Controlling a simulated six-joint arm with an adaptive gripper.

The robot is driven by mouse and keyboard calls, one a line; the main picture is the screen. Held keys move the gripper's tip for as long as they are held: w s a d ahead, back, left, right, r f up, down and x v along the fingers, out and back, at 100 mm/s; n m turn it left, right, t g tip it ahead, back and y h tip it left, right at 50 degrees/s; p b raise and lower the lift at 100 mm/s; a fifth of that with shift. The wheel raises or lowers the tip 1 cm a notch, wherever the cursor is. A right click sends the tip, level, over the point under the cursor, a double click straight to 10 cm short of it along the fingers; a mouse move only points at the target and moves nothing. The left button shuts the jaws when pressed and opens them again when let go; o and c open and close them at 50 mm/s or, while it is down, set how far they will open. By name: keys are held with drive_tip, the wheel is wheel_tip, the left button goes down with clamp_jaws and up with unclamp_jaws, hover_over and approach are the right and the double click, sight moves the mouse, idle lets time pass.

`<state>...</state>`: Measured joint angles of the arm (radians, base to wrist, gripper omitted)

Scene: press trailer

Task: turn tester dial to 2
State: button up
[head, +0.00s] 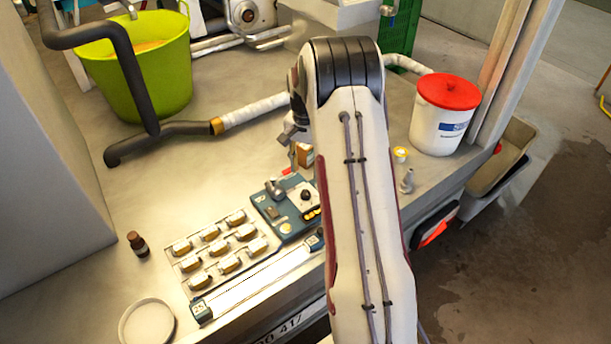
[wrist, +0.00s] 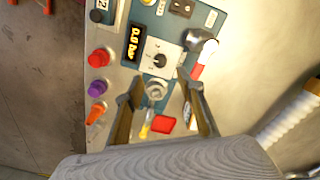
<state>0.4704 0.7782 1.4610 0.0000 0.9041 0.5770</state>
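The tester is a blue panel lying on the bench in the head view (head: 287,208). Its dial is a black knob (head: 305,195) on a white plate. In the wrist view the dial (wrist: 160,61) sits on the white plate beside an orange lit display (wrist: 134,43); the scale marks are too small to read. My gripper (wrist: 160,80) is open, its two fingers spread on either side of the view, with the dial just beyond the tips and apart from them. In the head view my arm hides most of the gripper and part of the tester.
A tray of several pale capped pieces (head: 215,250) lies left of the tester. A dark bottle (head: 137,244), a round dish (head: 147,322), a red-lidded bucket (head: 440,125) and a green tub (head: 140,75) stand around.

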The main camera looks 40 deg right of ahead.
drive_tip(key=shift+r, duration=1)
drive_tip(key=shift+n, duration=0.3)
drive_tip(key=s+a+r+n+t, duration=0.2)
drive_tip(key=s+a+r+n, duration=0.3)
drive_tip(key=s+a+r, duration=0.6)
drive_tip(key=s+a+r+n+t, duration=0.3)
drive_tip(key=s+a+r+n, duration=0.3)
drive_tip(key=s+a+r, duration=0.5)
drive_tip(key=shift+s+a+r+t, duration=0.35)
drive_tip(key=shift+s+a, duration=2.05)
drive_tip(key=shift+s, duration=1.8)
